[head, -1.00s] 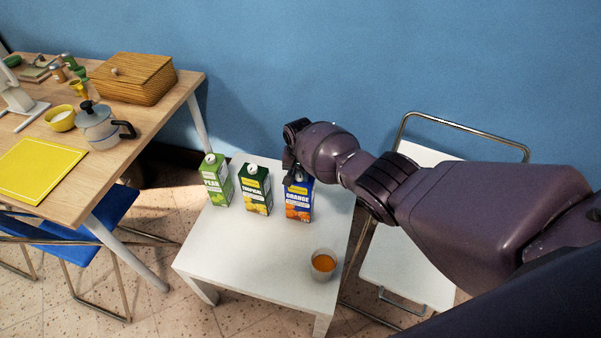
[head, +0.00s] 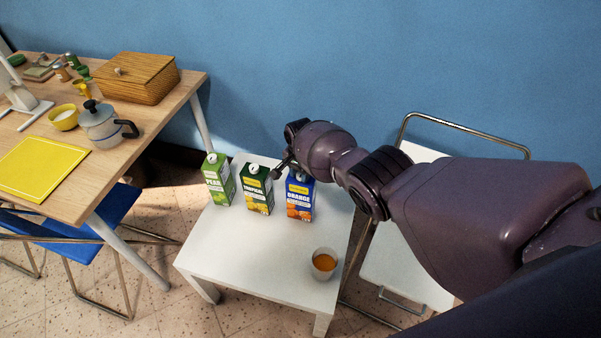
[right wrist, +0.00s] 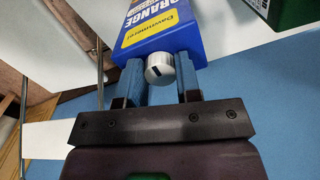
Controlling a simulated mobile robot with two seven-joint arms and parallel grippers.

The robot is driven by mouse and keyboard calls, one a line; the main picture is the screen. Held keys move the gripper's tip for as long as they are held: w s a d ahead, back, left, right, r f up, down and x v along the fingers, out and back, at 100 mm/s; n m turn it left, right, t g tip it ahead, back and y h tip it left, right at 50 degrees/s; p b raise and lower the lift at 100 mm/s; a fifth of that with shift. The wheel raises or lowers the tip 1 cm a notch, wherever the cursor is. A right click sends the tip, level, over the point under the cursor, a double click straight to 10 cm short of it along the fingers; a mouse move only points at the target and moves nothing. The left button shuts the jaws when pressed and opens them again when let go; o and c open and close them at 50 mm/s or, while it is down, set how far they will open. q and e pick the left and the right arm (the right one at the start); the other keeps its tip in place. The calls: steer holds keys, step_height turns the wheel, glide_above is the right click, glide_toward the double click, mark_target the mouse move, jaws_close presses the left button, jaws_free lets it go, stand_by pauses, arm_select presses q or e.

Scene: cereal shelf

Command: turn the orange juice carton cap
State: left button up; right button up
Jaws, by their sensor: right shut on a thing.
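The orange juice carton (head: 299,202), blue with an orange-fruit picture, stands upright on the small white table (head: 246,262). It also shows in the right wrist view (right wrist: 163,32). Its round white cap (right wrist: 160,69), with a small black mark, sits between the two blue-lined fingers of my right gripper (right wrist: 161,74). My right gripper (head: 288,168) is shut on the cap at the carton's top in the head view, where the gripper and wrist hide the cap. My left gripper is not in view.
A tropical carton (head: 257,189) stands close left of the orange one, and a pear carton (head: 218,180) farther left. A glass of orange juice (head: 324,263) stands at the table's front right. A white folding chair (head: 400,268) is at right.

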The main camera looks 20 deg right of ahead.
mark_target(300, 174)
steer(key=o, duration=0.9)
steer(key=shift+o, duration=0.2)
steer(key=shift+r, duration=0.3)
step_height(300, 174, up, 10)
steer(key=p, duration=0.5)
steer(key=shift+r, duration=0.1)
